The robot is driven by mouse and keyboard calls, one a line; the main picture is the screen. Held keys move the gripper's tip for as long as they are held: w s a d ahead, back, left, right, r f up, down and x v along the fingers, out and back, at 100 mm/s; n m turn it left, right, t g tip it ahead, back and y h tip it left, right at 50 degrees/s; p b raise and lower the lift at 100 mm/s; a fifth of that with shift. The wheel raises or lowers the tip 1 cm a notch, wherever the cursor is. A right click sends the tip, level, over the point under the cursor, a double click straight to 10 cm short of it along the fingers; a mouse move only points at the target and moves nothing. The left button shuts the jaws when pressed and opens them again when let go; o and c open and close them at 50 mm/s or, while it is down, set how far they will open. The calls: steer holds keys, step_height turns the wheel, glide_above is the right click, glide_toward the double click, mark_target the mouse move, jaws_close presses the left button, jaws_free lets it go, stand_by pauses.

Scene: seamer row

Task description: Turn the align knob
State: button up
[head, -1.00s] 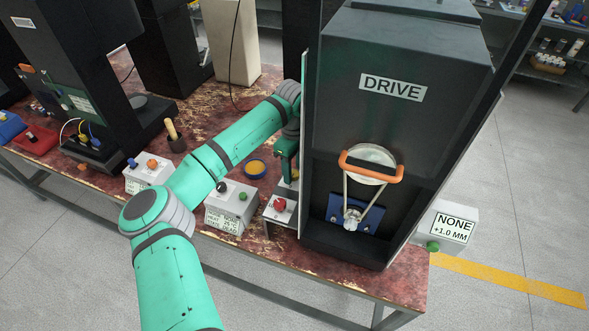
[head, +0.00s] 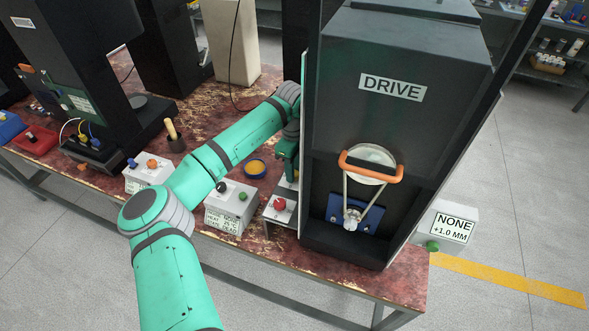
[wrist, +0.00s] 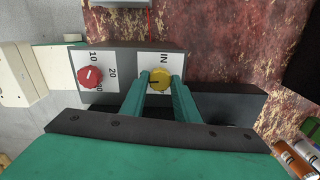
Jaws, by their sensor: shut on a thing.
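A yellow knob (wrist: 160,78) sits on a white label plate with the word "IN" on a grey box. My gripper (wrist: 161,84) is shut on this knob, with one green finger on each side of it. No "align" lettering is readable here, so I cannot confirm its name. A red knob (wrist: 91,76) stands to its left on a plate marked 10, 20 and more; it also shows in the head view (head: 279,203). In the head view the fingertips and yellow knob are hidden behind the DRIVE machine's edge.
The dark DRIVE machine (head: 400,60) with an orange handle (head: 371,166) stands right of my arm. A grey box reading "NONE +1.0 MM" (head: 452,227) is on its right side. A control box (head: 229,218) and a yellow-filled bowl (head: 255,167) are close by my arm.

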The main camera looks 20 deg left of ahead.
steer(key=n, duration=0.6)
steer(key=shift+n, duration=0.4)
steer(key=n, duration=0.5)
steer(key=shift+n, duration=0.3)
steer(key=o, duration=1)
steer(key=shift+r, duration=0.1)
step_height(320, 180, up, 11)
steer(key=shift+f, duration=0.2)
